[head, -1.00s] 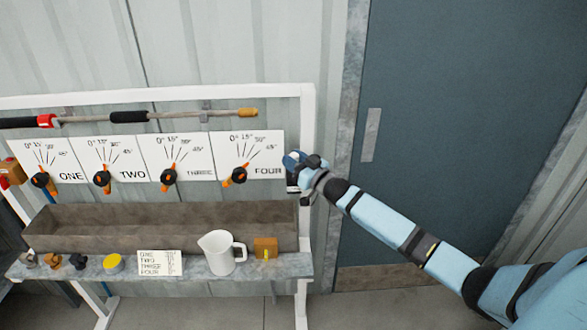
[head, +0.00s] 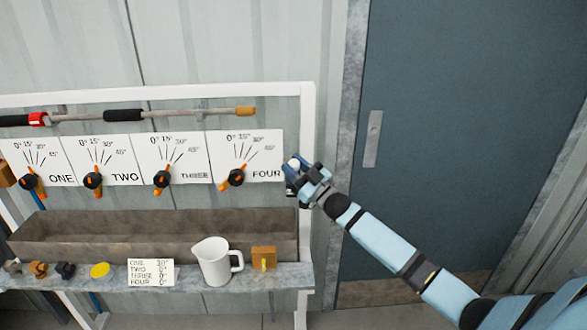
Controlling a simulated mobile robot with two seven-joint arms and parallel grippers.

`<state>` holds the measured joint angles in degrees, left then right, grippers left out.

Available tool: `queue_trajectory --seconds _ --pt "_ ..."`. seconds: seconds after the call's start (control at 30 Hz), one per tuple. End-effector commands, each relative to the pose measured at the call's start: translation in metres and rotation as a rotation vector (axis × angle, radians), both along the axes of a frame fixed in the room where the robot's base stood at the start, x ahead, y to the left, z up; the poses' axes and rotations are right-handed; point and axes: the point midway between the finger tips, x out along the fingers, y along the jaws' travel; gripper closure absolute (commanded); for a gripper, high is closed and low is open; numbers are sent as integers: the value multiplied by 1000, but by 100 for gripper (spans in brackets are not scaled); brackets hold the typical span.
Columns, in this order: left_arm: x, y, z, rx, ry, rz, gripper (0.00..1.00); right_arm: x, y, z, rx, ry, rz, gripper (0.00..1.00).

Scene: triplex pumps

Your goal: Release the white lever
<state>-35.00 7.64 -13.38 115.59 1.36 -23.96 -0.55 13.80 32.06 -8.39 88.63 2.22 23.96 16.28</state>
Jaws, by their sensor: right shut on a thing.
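The white lever (head: 293,163) shows only as a small white tip at the right post of the white frame, just right of the panel marked FOUR. My right gripper (head: 299,172) is at that post, with its blue fingers around the lever and shut on it. The fingers hide most of the lever, so its tilt cannot be told. My left gripper is not in view.
Panels marked ONE to FOUR, such as panel FOUR (head: 262,148), carry black knobs with orange pointers. Below are a brown trough (head: 150,233) and a shelf (head: 205,278) with a white jug (head: 212,261), a card (head: 150,272) and small parts. A blue-grey door (head: 460,130) stands right.

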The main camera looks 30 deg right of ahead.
Motion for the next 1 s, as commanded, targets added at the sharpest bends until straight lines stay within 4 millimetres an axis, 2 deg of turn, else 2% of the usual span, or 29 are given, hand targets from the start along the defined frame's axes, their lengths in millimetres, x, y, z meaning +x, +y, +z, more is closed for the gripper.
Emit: queue_trajectory --seconds 0.23,0.27,0.33,0.37,0.73,0.87,1.0 --pt "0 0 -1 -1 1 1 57 0 1 -1 -3 0 1 100" --pt "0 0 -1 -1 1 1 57 0 1 -1 -3 0 1 62" --pt "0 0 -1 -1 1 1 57 0 1 -1 -2 0 1 46" --pt "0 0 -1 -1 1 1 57 0 1 -1 -2 0 1 43" --pt "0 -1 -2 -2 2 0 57 -6 -2 -5 -1 1 1 43" --pt "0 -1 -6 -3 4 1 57 -22 -8 -16 0 4 0 43" --pt "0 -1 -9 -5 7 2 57 -49 -17 -32 -2 5 0 43"
